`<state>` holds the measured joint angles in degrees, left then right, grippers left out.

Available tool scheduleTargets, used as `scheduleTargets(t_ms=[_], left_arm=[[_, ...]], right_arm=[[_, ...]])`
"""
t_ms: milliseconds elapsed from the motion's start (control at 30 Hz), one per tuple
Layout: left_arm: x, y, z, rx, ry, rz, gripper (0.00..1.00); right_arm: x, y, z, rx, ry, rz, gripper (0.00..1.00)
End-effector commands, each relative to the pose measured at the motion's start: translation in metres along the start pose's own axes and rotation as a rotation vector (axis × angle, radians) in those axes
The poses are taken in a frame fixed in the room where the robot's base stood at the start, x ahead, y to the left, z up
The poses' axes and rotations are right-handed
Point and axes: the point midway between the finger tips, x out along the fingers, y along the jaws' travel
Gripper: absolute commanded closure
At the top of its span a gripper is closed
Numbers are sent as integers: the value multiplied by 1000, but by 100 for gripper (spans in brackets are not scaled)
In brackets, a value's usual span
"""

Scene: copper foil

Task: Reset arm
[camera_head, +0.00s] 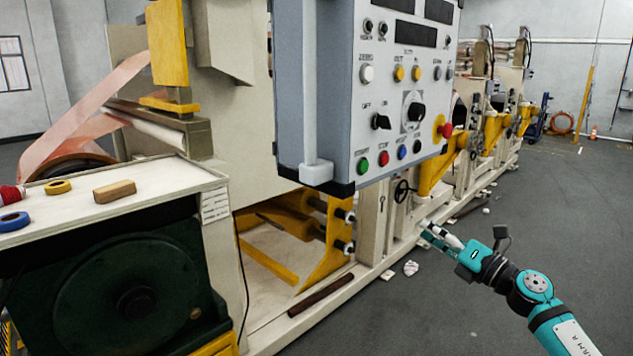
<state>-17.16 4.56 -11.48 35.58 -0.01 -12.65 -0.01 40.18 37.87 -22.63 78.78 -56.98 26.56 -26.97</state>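My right arm comes in from the lower right, with teal and black links. Its gripper (436,236) is in front of the machine's lower cream frame, above the grey floor. The fingers are small and seen at a slant, so I cannot tell whether they are open or shut. I see nothing clearly held in them. My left arm and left gripper are not in view.
A grey control panel (340,95) with knobs and buttons hangs in the middle. Copper foil (85,115) runs behind. Crumpled white scrap (411,268) lies on open floor (560,220).

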Motion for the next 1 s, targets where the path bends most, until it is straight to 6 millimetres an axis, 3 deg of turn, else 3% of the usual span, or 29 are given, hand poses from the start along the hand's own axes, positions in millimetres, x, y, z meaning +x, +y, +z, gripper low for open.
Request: scheduleTargets(t_ms=[33,200,500,800,1000], left_arm=[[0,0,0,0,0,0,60],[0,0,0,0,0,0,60],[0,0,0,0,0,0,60],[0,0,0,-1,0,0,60],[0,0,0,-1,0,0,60]], right_arm=[[-5,-28,-20,111,-20,-38,72],[-30,-109,-79,436,-108,-167,72],[-104,-221,-199,900,-274,-418,72],[-204,-290,-333,1262,-457,-691,72],[-282,-310,-424,1458,-590,-883,72]])
